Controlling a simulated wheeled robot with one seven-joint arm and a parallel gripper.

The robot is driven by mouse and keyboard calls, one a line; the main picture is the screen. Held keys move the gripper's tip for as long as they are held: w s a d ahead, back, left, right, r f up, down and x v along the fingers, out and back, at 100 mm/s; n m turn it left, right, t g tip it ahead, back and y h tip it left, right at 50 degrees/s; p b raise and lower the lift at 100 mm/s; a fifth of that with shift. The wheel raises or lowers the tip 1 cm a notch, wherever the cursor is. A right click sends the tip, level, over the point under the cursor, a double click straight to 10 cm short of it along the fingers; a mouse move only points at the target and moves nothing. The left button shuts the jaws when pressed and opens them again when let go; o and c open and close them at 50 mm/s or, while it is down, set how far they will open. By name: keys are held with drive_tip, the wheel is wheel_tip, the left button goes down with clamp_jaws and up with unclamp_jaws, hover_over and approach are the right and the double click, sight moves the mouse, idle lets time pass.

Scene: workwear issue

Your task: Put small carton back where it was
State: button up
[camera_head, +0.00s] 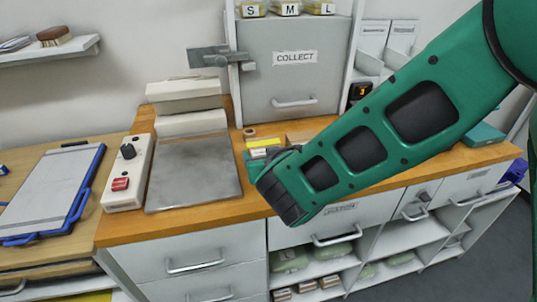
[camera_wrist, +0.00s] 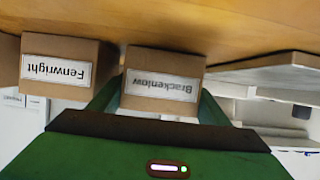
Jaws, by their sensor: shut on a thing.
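A small brown carton (camera_wrist: 164,80) with a white label reading "Brackenlow" is between the two green fingers of my gripper (camera_wrist: 162,90) in the wrist view. The fingers are shut on its sides. The label appears upside down, as the wrist view is turned over. A second brown carton (camera_wrist: 65,68), labelled "Fenwright", stands beside it on the left, with a narrow gap between them. The wooden surface (camera_wrist: 180,22) lies along the top of the wrist view. I cannot tell whether the held carton touches it.
A grey "COLLECT" cabinet (camera_head: 294,75) rises behind.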

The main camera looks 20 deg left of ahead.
drive_tip(key=o, duration=1)
drive_tip(key=shift+f, duration=0.1)
drive_tip(key=shift+s, duration=0.15)
drive_tip(key=v, duration=1.2)
